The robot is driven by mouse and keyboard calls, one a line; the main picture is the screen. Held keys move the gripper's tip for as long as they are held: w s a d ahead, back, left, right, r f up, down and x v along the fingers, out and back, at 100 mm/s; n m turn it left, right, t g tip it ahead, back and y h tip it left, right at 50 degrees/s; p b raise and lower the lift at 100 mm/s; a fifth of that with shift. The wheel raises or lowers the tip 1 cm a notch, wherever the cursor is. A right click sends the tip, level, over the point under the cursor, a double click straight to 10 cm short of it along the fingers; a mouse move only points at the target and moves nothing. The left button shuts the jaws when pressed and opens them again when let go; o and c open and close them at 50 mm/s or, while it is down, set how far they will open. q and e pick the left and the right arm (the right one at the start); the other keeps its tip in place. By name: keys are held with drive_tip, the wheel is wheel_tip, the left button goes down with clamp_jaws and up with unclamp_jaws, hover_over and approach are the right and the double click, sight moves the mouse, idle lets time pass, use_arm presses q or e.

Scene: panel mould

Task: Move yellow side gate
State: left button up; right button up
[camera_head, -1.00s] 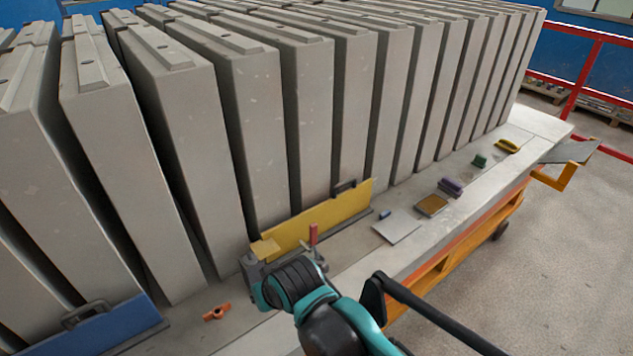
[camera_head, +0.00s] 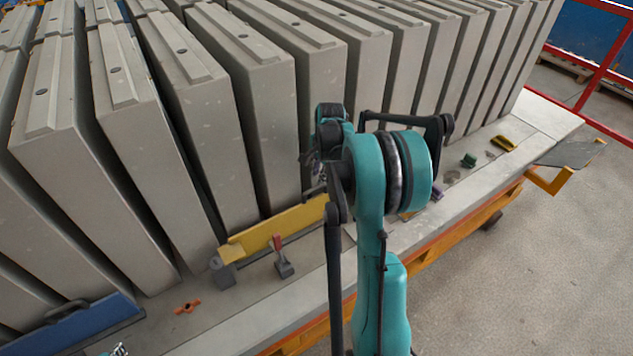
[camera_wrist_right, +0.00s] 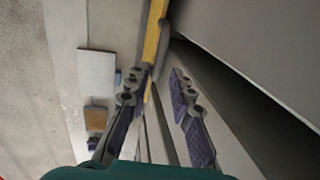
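The yellow side gate (camera_head: 275,232) stands as a long low board on the pallet edge, along the foot of the grey panels. Its right end is hidden behind my right arm in the head view. My right gripper (camera_head: 318,168) is above that right end, its fingers mostly hidden there. In the right wrist view the gripper (camera_wrist_right: 158,105) is open with two purple-padded fingers apart; the yellow gate (camera_wrist_right: 153,35) runs down toward the gap between them. I cannot tell whether they touch it. A small part at the bottom left edge may be my left gripper (camera_head: 118,350); its state is unclear.
Tall concrete panels (camera_head: 270,110) crowd behind the gate. A pale plate (camera_wrist_right: 97,72) and brown block (camera_wrist_right: 95,118) lie beside the gripper. Open floor is at right.

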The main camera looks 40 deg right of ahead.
sight(316, 188)
drive_tip(key=f, duration=0.3)
drive_tip(key=w+f, duration=0.1)
drive_tip(key=f, duration=0.2)
drive_tip(key=shift+w+d+f+b, duration=0.15)
drive_tip(key=shift+w+f+b, duration=0.05)
drive_tip(key=shift+f+b, duration=0.2)
clamp_jaws()
